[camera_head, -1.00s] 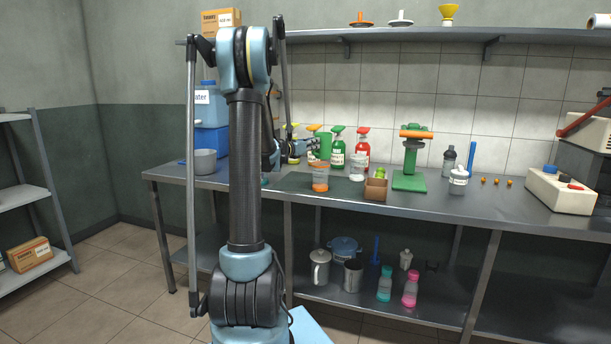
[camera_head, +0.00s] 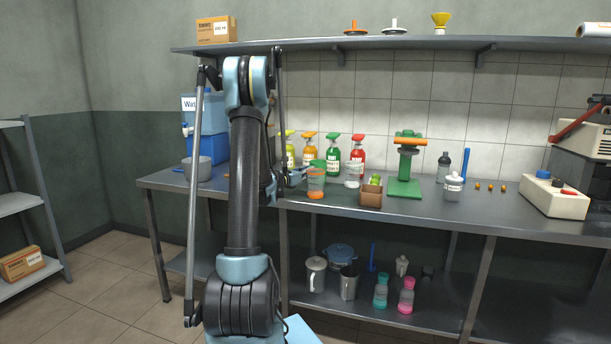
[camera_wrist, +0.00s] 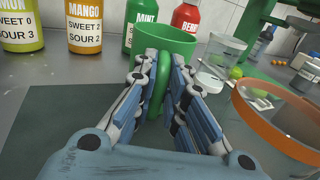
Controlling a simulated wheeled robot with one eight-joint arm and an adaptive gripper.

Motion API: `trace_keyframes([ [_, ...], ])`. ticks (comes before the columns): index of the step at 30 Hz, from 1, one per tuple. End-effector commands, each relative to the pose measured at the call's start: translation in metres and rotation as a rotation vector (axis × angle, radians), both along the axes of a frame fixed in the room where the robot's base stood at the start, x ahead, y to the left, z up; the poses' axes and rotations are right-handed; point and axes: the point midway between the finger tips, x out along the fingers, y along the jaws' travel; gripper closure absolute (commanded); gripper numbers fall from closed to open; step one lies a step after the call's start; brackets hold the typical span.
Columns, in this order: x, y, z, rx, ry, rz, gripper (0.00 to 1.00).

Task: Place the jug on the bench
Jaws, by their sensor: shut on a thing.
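The green jug (camera_wrist: 165,45) is upright ahead of my gripper (camera_wrist: 165,72) in the wrist view. My gripper is shut on its handle, one finger on each side. In the head view the jug (camera_head: 319,163) shows only in part, behind a clear cup with an orange rim (camera_head: 315,181). It is low over or on the steel bench (camera_head: 430,203); I cannot tell whether its base touches, as my fingers hide it. A dark mat (camera_wrist: 60,140) lies on the bench below my gripper.
The orange-rimmed cup (camera_wrist: 275,117) is close on the right. Syrup bottles, including mango (camera_wrist: 88,25), stand behind the mat. A brown box (camera_head: 371,195) and a green press (camera_head: 404,172) stand to the right. A grey pot (camera_head: 198,170) is at the left.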

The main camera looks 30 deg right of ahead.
Motion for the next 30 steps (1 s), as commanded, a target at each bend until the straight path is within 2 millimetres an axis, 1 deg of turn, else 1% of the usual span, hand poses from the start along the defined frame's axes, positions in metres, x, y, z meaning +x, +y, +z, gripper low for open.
trace_keyframes([
  [8, 0.0, 0.0, -0.001, 0.0, 0.0, 0.0, 1.0],
  [9, 0.0, 0.0, -0.001, 0.0, 0.0, 0.0, 0.82],
  [11, 0.0, 0.0, -0.001, 0.0, 0.0, 0.0, 0.68],
  [23, 0.001, 0.001, 0.001, 0.0, 0.0, 0.002, 0.68],
  [26, -0.001, 0.01, 0.001, 0.0, 0.0, 0.003, 0.68],
  [30, -0.008, 0.031, 0.001, 0.0, 0.0, 0.005, 0.68],
])
